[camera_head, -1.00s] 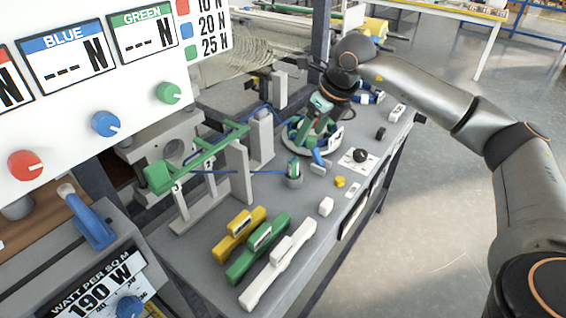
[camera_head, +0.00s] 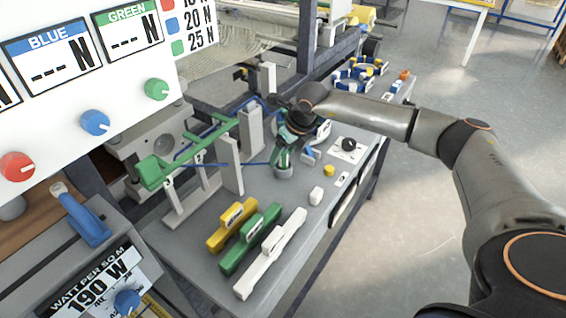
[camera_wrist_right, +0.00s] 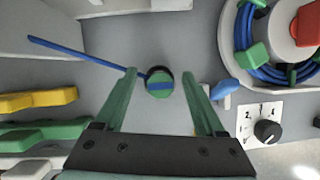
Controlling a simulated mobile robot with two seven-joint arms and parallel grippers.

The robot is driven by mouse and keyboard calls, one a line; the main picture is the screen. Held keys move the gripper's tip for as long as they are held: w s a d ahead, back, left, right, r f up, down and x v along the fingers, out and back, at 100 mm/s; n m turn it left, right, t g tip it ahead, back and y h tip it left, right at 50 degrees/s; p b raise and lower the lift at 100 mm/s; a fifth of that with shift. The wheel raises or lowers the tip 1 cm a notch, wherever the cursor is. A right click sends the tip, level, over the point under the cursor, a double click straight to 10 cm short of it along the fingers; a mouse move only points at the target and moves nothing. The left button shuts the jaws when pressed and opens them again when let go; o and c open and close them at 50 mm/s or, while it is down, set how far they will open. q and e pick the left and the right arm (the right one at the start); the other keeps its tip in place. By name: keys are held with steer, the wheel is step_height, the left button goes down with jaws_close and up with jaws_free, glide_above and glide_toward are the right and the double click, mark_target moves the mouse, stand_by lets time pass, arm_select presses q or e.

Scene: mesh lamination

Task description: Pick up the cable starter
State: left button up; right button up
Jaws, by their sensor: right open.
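The cable starter (camera_wrist_right: 159,84) appears in the right wrist view as a small round green piece crossed by a blue band. I take it for the green piece on the short grey round base (camera_head: 284,173) in the head view, where my gripper largely covers it. A blue cable (camera_wrist_right: 85,57) runs from it to the left. My right gripper (camera_wrist_right: 160,75) is open, with one green finger on each side of the starter and visible gaps between. In the head view my right gripper (camera_head: 283,156) is at the starter. My left gripper is not in view.
Yellow (camera_head: 231,225), green (camera_head: 251,239) and white (camera_head: 270,254) handled pieces lie at the front of the grey table. A green bar (camera_head: 200,150) on supports stands left. A cable reel (camera_wrist_right: 285,65) sits close by.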

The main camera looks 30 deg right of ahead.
jaws_close()
stand_by(0.6)
